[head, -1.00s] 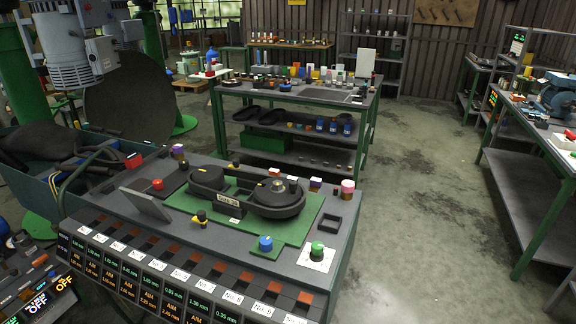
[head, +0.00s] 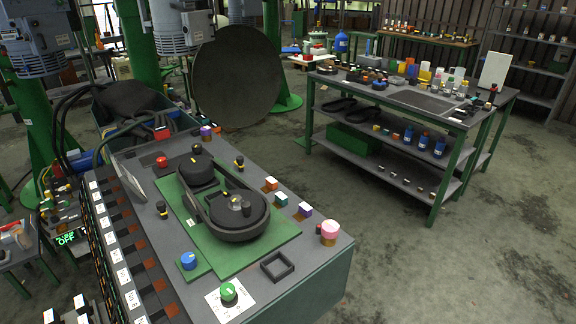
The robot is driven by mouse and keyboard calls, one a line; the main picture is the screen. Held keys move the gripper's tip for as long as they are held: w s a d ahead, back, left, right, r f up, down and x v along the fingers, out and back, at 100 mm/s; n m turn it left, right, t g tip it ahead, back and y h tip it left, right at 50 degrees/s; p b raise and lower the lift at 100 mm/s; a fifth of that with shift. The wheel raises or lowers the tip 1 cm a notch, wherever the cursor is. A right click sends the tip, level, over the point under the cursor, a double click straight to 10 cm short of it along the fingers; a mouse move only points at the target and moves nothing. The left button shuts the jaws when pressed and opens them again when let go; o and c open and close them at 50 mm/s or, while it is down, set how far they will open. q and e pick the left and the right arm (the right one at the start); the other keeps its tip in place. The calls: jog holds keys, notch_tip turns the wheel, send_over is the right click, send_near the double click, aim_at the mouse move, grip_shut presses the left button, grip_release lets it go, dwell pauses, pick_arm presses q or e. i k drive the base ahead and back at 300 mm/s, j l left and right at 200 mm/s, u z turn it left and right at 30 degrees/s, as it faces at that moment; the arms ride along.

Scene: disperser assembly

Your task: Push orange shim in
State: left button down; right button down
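The dark grey console (head: 330,262) carries a green plate (head: 240,262) with a black two-drum assembly (head: 237,212) on it. A small orange-and-white block (head: 270,184) stands on the console to the right of the assembly. A row of reddish-orange pieces (head: 158,285) sits in slots along the console's left edge, beside white labels. I cannot tell which of these is the orange shim, or how far any piece is pushed in. Neither of my grippers shows in the head view.
A teal-and-white block (head: 281,199), a purple-and-white block (head: 304,211) and a pink-topped knob (head: 329,231) stand on the console's right side. A blue knob (head: 188,260) and a green knob (head: 228,291) are near its front. A shelved table (head: 420,125) stands behind. Floor (head: 480,240) to the right is clear.

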aim_at(271, 184)
jog(key=i+l+u, duration=0.1)
jog(key=l, duration=0.25)
jog(key=i+l+u, duration=0.25)
jog(key=l, duration=0.45)
jog(key=i+l+u, duration=0.1)
jog(key=i+l, duration=0.15)
jog(key=l, duration=0.15)
jog(key=i+l+u, duration=0.1)
jog(key=l, duration=0.25)
jog(key=i+l+u, duration=0.15)
jog(key=l, duration=0.25)
jog(key=k, duration=0.05)
